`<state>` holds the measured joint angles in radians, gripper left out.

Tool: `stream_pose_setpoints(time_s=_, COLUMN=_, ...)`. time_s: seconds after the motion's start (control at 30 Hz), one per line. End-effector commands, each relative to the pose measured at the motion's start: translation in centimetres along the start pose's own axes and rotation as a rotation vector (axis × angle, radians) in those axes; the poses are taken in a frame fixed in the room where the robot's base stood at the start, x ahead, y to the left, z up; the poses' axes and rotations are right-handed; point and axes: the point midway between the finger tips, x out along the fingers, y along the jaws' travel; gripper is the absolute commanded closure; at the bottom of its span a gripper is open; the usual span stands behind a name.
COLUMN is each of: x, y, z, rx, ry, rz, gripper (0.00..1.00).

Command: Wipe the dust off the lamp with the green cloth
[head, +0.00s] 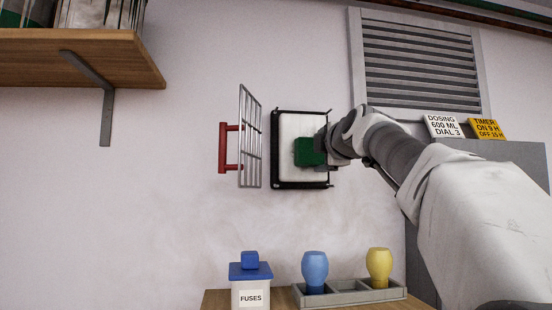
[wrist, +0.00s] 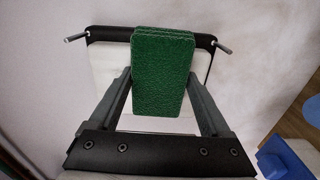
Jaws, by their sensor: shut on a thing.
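The lamp (head: 288,128) is a rectangular wall light with a black frame and a pale face. It fills the space behind the cloth in the wrist view (wrist: 108,72). My gripper (head: 320,151) is in front of the lamp's right half, shut on the green cloth (head: 307,152). In the wrist view the cloth (wrist: 163,78) is a folded green block between both fingers. It lies over the lamp face; I cannot tell whether it touches. The cloth and my gripper hide part of the face. Dust is not clearly distinguishable there.
A wire guard (head: 250,135) with a red handle (head: 223,148) stands open left of the lamp. Below are a fuses jar (head: 250,285) and a grey tray (head: 350,293) with a blue bulb (head: 315,270) and a yellow bulb (head: 379,265). A wooden shelf (head: 75,62) is upper left.

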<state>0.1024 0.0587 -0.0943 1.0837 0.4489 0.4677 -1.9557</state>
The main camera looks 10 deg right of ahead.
Motion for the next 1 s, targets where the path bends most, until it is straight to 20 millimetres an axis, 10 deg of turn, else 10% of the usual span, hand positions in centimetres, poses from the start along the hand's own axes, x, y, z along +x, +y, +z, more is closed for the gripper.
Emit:
stream_pose_setpoints(time_s=0.37, x=0.1, y=-0.1, z=0.9, rx=0.0, ry=0.0, rz=-0.001, gripper=0.63)
stream_pose_setpoints(time_s=1.0, x=0.2, y=-0.1, z=-3.2, rx=0.0, ry=0.003, rz=-0.002, gripper=0.63)
